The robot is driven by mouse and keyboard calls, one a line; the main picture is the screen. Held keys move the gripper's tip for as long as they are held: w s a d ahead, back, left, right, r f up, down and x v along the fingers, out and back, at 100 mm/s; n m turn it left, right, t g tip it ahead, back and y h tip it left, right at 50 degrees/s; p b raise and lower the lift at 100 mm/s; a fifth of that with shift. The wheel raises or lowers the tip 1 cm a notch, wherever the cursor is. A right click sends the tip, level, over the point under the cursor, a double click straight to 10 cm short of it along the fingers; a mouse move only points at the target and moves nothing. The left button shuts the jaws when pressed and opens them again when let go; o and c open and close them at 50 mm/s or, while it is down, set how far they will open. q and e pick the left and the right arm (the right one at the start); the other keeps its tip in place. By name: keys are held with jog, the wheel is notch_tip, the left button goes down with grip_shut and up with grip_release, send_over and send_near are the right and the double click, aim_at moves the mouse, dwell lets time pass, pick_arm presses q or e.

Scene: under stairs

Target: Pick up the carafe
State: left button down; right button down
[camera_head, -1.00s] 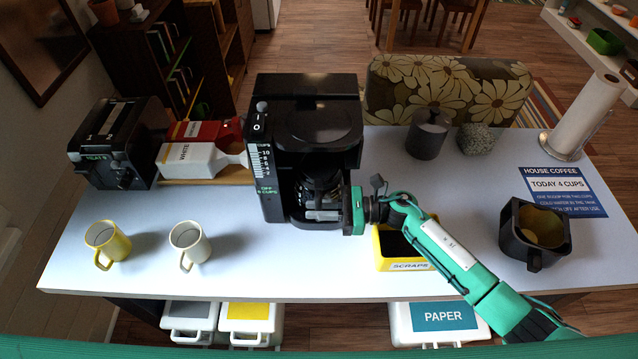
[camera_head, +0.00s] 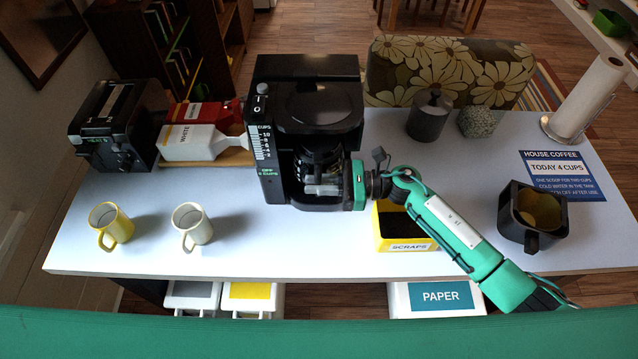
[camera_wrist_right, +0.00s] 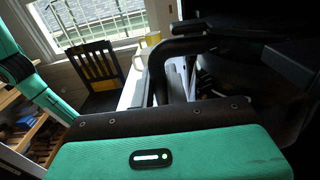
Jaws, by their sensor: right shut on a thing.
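The dark carafe (camera_head: 318,165) sits inside the black coffee maker (camera_head: 306,100), mostly in shadow under the brew head. My right gripper (camera_head: 330,188) reaches in from the right at the front of the machine and is shut on the carafe's handle. In the right wrist view the black curved handle (camera_wrist_right: 158,70) rises beyond the green gripper body. The exact finger contact is hard to make out there. My left gripper is not in view.
A yellow scraps bin (camera_head: 401,228) stands just under my right forearm. A black filter basket (camera_head: 533,216) is at the right, two mugs (camera_head: 192,226) at the left front. A dark canister (camera_head: 429,116) stands behind.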

jog(key=s+a+p, duration=0.1)
jog(key=s+a, duration=0.2)
jog(key=s, duration=0.7)
jog(key=s+a+p, duration=0.1)
jog(key=s+a, duration=0.2)
jog(key=s, duration=0.7)
jog(key=s+a+p, duration=0.1)
jog(key=s+a, duration=0.2)
jog(key=s, duration=0.6)
jog(key=shift+s+a, duration=0.35)
jog(key=shift+s, duration=0.05)
dwell(0.6)
jog(key=shift+r, duration=0.2)
dwell(0.9)
jog(key=w+b, duration=0.3)
jog(key=w, duration=1.1)
jog(key=shift+w+b, duration=0.3)
dwell(1.2)
jog(key=shift+d, duration=0.1)
